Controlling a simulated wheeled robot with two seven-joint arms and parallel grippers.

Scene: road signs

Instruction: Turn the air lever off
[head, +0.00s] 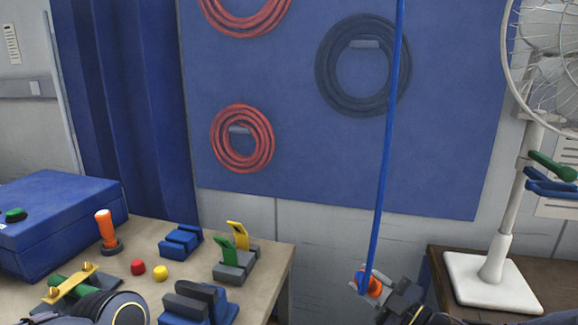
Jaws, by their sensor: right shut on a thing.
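A long blue air hose (381,150) hangs down from above in front of the blue wall panel. At its lower end is a small orange piece (374,285), which may be the air lever; it is too small to tell its position. My right gripper (372,283) is shut on this piece, between the two tables. Its jaws partly hide the hose end. A dark rounded part of my left arm shows at the bottom left, but my left gripper's fingers do not show.
The left table (200,265) holds a blue box (60,218), an orange-handled joystick (106,232), red and yellow buttons, and green and yellow levers (238,240). A white fan (497,240) stands on the right table (440,262). Coiled hoses (243,138) hang on the panel (300,120).

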